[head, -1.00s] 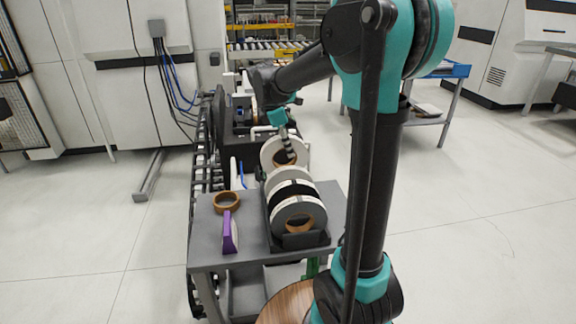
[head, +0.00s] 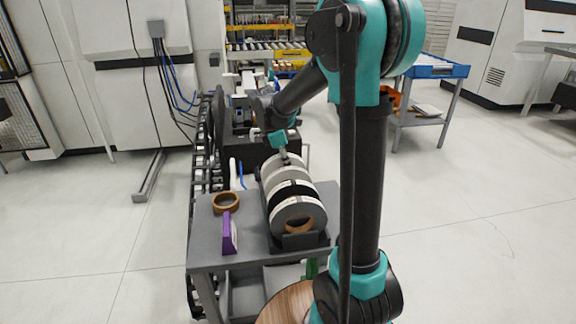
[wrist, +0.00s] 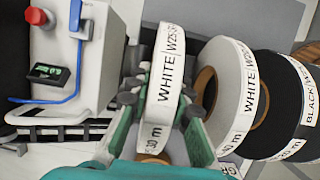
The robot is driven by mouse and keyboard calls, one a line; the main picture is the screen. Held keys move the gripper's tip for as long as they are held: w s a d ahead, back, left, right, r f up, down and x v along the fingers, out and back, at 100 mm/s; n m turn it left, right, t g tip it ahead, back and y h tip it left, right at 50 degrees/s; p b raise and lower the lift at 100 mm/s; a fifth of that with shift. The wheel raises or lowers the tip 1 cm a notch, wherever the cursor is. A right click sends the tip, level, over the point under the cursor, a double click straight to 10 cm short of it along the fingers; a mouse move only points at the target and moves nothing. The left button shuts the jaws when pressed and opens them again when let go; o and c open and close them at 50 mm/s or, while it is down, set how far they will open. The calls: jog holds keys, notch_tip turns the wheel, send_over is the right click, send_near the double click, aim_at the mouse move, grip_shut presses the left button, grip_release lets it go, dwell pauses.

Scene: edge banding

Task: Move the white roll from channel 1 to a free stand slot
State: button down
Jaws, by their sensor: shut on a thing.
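My gripper (head: 284,154) is shut on a white roll (wrist: 166,80), labelled WHITE, seen edge-on between the two green-grey fingers (wrist: 160,112) in the wrist view. In the head view the held white roll (head: 272,162) is upright at the far end of the dark stand (head: 301,241), partly behind other rolls. A second white roll (wrist: 228,88) stands just right of it, and a black roll (wrist: 276,98) stands beyond that. In the head view a white-faced roll (head: 298,208) with a brown core stands nearest. Whether the held roll touches the stand is hidden.
The stand is on a grey table (head: 206,244). A white device (wrist: 75,50) with a red knob and blue handle is left of my gripper in the wrist view.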

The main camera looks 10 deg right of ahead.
jog(key=shift+f, duration=0.15)
jog(key=c, duration=1.4)
grip_release()
jog(key=shift+o, duration=0.2)
jog(key=v, duration=1.2)
jog(key=shift+r, duration=0.35)
